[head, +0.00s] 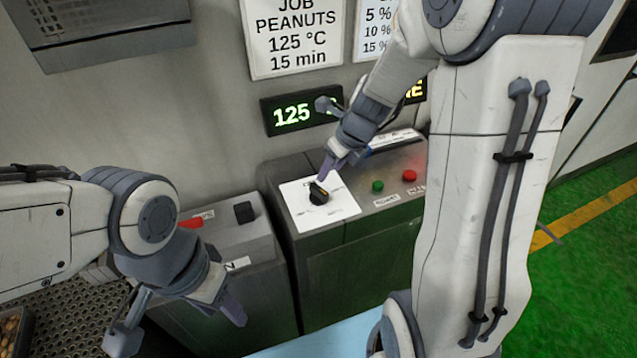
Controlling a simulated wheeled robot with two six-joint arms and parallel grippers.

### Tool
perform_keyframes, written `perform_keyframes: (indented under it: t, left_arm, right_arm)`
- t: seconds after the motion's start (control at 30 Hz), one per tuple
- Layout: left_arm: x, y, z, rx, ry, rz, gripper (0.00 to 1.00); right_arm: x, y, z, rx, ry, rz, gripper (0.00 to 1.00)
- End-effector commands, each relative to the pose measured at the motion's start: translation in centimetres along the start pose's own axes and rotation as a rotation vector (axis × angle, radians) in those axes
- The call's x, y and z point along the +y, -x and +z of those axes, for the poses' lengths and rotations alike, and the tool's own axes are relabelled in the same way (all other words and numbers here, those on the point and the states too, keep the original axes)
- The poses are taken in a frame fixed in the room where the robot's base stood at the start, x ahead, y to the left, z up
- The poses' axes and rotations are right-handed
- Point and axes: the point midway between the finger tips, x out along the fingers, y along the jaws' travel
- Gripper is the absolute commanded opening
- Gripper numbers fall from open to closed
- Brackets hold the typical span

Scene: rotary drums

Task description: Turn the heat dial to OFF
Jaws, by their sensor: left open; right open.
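The heat dial (318,195) is a black knob with an orange mark on a white plate (338,212), on top of a grey control box. My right gripper (325,175) comes down from the upper right, with its fingertips at or just above the dial. I cannot tell whether they touch it. The dial's printed labels are partly hidden and too small to read. My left gripper (185,325) is open and empty at the lower left, in front of the left control box.
A green button (377,186) and a red button (409,176) sit right of the dial. A green display (292,114) reads 125, below a sign (296,35) for peanuts, 125 °C, 15 min. The left box (225,235) has a red part and a black knob (244,212).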

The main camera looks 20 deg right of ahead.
Motion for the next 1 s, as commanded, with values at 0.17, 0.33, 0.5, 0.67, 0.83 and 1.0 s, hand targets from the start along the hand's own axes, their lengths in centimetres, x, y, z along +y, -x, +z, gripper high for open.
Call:
perform_keyframes:
  t: [0.17, 0.33, 0.5, 0.67, 0.83, 1.0]
  left_arm:
    - [-0.1, -0.7, 0.1, 0.000, 0.000, 0.000, 0.50]
    - [-0.1, -1.7, 0.1, 0.000, 0.000, 0.000, 0.50]
    - [-0.2, -2.7, 0.1, 0.000, -0.001, 0.000, 0.50]
    - [-0.2, -3.2, 0.2, 0.000, -0.001, 0.000, 0.50]
    - [-0.2, -3.3, 0.2, 0.000, -0.002, 0.000, 0.50]
    - [-0.2, -3.2, 0.2, 0.000, -0.002, 0.000, 0.50]
  right_arm:
    - [-0.1, -2.3, -0.1, 0.002, -0.024, 0.000, 0.53]
    - [-0.1, -5.8, -0.2, 0.003, -0.020, 0.000, 0.53]
    - [-0.1, -8.6, -0.2, 0.002, -0.018, 0.000, 0.53]
    - [-0.1, -10.0, -0.1, 0.000, -0.017, -0.002, 0.53]
    - [-0.1, -10.4, 0.0, -0.001, -0.017, -0.002, 0.53]
    - [-0.1, -10.3, 0.0, -0.001, -0.017, -0.002, 0.53]
